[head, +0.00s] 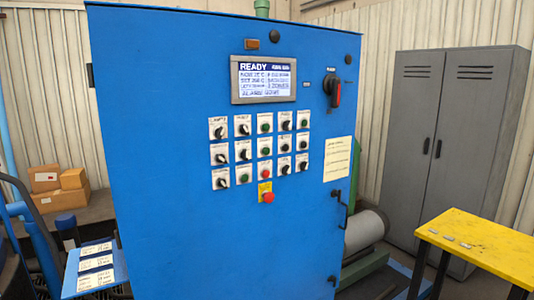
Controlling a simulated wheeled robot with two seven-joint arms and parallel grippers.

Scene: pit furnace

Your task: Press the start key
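A blue control cabinet (180,230) stands upright in front of me in the head view. Its panel carries rows of small plates with black rotary selectors (243,130) and several green push buttons (265,128). The plate labels are too small to read, so I cannot tell which one is the start key. One green button (244,178) sits in the bottom row. A screen (264,79) above the rows reads READY. A red mushroom button (267,197) on a yellow plate is below them. Neither of my grippers shows in this view.
A red-and-black rotary switch (333,92) and a door handle (340,210) are at the cabinet's right. A yellow table (485,240) stands at front right, a grey locker (450,140) behind it. Cardboard boxes (60,190) and a blue shelf with cards (85,288) are at left.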

